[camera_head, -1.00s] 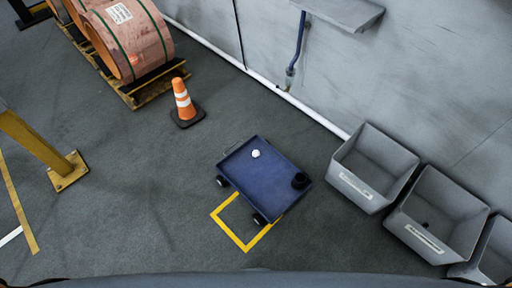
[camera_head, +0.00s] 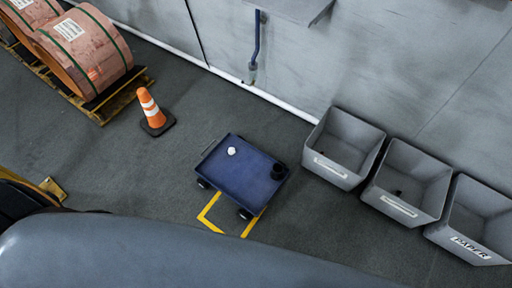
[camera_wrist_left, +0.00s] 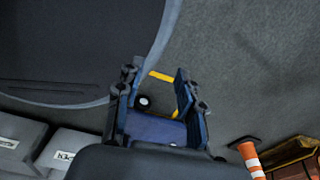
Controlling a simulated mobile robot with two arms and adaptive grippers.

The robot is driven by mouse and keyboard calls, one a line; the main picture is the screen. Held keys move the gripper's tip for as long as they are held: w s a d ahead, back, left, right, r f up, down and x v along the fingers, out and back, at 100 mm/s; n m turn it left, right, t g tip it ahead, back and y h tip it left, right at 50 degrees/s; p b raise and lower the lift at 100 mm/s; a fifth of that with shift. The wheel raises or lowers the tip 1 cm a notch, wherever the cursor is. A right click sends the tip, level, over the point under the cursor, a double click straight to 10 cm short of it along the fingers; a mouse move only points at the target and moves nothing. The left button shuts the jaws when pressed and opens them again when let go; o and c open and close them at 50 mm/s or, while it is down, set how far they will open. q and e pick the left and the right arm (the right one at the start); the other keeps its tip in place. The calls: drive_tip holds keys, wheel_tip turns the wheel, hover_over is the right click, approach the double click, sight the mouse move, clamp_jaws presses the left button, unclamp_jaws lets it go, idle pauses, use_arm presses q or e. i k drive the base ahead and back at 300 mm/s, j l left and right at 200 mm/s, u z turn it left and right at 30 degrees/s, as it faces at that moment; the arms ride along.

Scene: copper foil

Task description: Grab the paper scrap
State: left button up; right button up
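The paper scrap (camera_head: 231,150) is a small white crumpled piece lying on the blue cart (camera_head: 245,178), toward its upper left part in the head view. My left gripper (camera_wrist_left: 155,88) shows in the left wrist view with its two fingers spread apart and nothing between them that it grips. Part of the blue cart (camera_wrist_left: 155,128) and the yellow floor marking appear beyond the fingers. The gripper is apart from the scrap. I cannot clearly make out the scrap in the wrist view. My right gripper is in neither view.
Grey bins (camera_head: 343,150) line the wall at right. An orange cone (camera_head: 150,108) stands left of the cart, near copper coils (camera_head: 84,50) on a pallet. Floor around the cart is mostly clear.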

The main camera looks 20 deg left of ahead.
sight(231, 150)
drive_tip(key=i+j+z, duration=0.1)
drive_tip(key=j+z, duration=0.25)
drive_tip(key=j, duration=0.35)
drive_tip(key=j+z, duration=0.35)
drive_tip(key=j, duration=0.35)
drive_tip(key=k+j+z, duration=0.1)
drive_tip(key=j+z, duration=0.3)
drive_tip(key=j, duration=0.35)
